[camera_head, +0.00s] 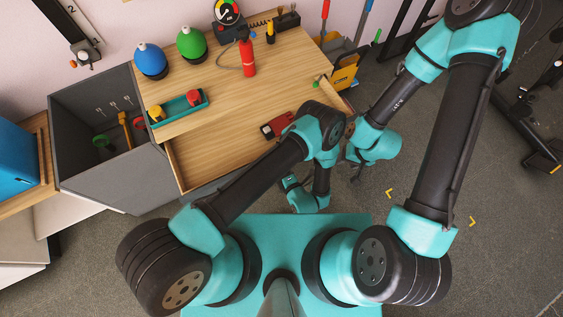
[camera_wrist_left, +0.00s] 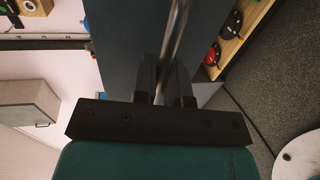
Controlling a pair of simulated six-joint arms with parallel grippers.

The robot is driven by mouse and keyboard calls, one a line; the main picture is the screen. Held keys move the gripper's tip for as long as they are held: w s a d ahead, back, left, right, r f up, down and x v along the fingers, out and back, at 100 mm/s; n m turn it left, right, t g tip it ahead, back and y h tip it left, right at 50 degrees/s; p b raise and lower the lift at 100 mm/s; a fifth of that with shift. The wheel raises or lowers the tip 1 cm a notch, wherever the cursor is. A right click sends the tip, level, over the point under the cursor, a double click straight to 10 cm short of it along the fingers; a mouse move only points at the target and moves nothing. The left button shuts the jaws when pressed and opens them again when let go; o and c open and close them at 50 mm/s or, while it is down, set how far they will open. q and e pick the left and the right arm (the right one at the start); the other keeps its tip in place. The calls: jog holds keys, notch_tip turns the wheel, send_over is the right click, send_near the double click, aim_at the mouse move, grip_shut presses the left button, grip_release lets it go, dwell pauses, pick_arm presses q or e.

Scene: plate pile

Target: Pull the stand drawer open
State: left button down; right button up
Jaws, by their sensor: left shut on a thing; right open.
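The stand has a wooden top (camera_head: 285,62). Its drawer (camera_head: 215,158) is pulled out below the top's near edge, showing a wooden inside with a red item (camera_head: 277,126) in it. In the left wrist view, the drawer's dark grey front (camera_wrist_left: 122,62) carries a metal bar handle (camera_wrist_left: 181,28). My left gripper (camera_wrist_left: 165,88) is shut on this handle. In the head view, my left arm hides the handle and part of the drawer. My right gripper (camera_head: 355,168) is open and empty, right of the drawer; its fingertips are small and dark there.
A grey open bin (camera_head: 85,115) with hanging tools stands left of the drawer. Blue and green domes (camera_head: 190,43), a red extinguisher (camera_head: 247,57) and a teal tray (camera_head: 178,110) stand on the top. A yellow holder (camera_head: 345,75) with tools is at right. Grey floor is clear near my base.

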pick_arm(q)
jog(key=shift+s, duration=0.1)
jog(key=c, duration=1.2)
grip_release()
jog(key=shift+s+d, duration=0.1)
jog(key=shift+d, duration=0.05)
jog(key=v, duration=0.8)
jog(key=shift+w, duration=0.25)
jog(key=shift+x, duration=3.85)
jog(key=shift+s, duration=0.1)
